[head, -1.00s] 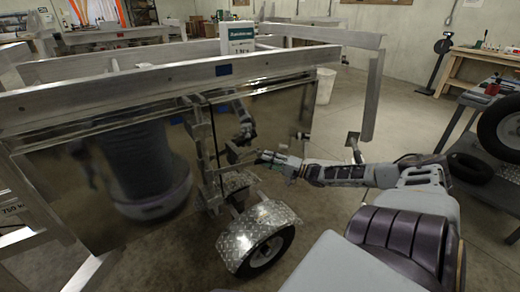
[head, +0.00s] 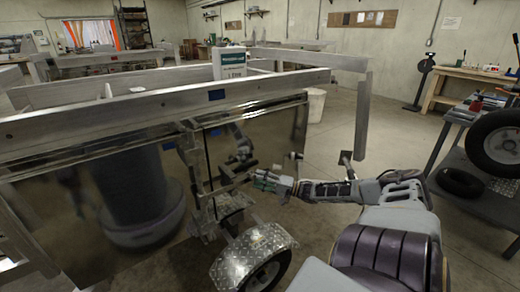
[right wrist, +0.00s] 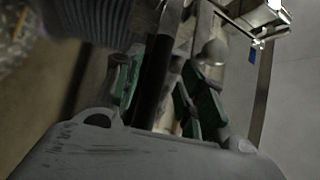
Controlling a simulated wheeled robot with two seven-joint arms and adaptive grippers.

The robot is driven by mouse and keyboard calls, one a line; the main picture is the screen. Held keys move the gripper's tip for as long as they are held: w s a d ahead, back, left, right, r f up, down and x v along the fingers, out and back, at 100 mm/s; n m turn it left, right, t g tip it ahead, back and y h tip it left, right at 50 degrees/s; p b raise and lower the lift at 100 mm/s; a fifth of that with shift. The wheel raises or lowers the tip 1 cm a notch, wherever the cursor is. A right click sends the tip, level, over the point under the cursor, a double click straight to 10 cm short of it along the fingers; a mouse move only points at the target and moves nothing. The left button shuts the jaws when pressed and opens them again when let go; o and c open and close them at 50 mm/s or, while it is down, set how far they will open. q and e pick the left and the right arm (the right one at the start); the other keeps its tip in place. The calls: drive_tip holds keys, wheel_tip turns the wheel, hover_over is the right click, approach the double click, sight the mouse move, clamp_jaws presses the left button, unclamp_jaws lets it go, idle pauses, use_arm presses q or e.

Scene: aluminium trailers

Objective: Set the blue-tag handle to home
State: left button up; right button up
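My right gripper (head: 256,180) is low in front of the trailer's shiny side panel, beside the bracket's lower end and above the wheel fender. In the right wrist view my right gripper (right wrist: 160,85) has its green-padded fingers apart, with a dark bar (right wrist: 153,75) running between them. I cannot tell whether the bar is the blue-tag handle. A blue patch (right wrist: 252,56) shows at the upper right there. My left gripper is not in view.
The diamond-plate fender (head: 248,252) and its wheel stand just below my right gripper. The shiny side panel (head: 95,215) reflects my body and arm. A dark cart (head: 480,190) with tyres is at the right. Concrete floor is clear between trailer and cart.

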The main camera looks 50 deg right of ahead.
drive_tip(key=shift+s+d, duration=0.1)
drive_tip(key=shift+s, duration=0.1)
idle(0.4)
drive_tip(key=v, duration=1.1)
drive_tip(key=shift+s, duration=0.3)
idle(0.9)
drive_tip(key=shift+d, duration=0.1)
idle(0.6)
